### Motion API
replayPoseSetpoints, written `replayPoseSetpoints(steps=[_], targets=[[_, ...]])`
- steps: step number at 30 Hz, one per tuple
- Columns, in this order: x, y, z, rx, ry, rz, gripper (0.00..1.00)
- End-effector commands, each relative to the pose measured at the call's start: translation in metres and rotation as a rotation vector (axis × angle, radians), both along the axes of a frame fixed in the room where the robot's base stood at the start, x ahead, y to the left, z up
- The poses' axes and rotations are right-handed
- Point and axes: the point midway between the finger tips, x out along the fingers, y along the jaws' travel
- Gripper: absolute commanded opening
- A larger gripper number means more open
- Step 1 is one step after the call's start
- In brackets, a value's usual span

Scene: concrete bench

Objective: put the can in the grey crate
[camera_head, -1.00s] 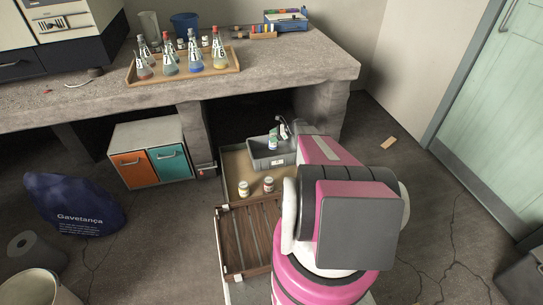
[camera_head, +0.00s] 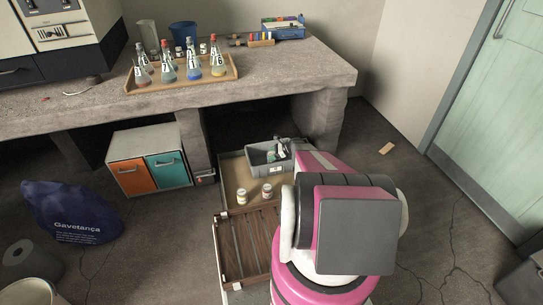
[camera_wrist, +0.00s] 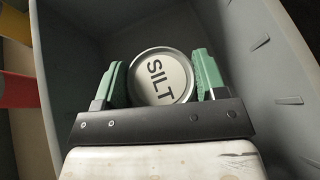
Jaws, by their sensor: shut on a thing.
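Two small jars (camera_head: 242,196) (camera_head: 267,191) stand in front of the crate on the tan tray (camera_head: 232,178). A slatted brown wooden piece (camera_head: 247,245) lies nearer. An orange and teal cabinet (camera_head: 150,180) is to the left. The bench (camera_head: 290,85) overhangs behind, carrying several flasks.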

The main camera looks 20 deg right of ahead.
Motion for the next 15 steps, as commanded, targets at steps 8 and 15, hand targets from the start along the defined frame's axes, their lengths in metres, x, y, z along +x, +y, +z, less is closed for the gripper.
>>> replayPoseSetpoints(steps=[8,15], targets=[[0.0001,0.0000,-0.0025,0.000,0.000,0.000,0.91],[0.0001,0.0000,-0.0022,0.000,0.000,0.000,0.91]])
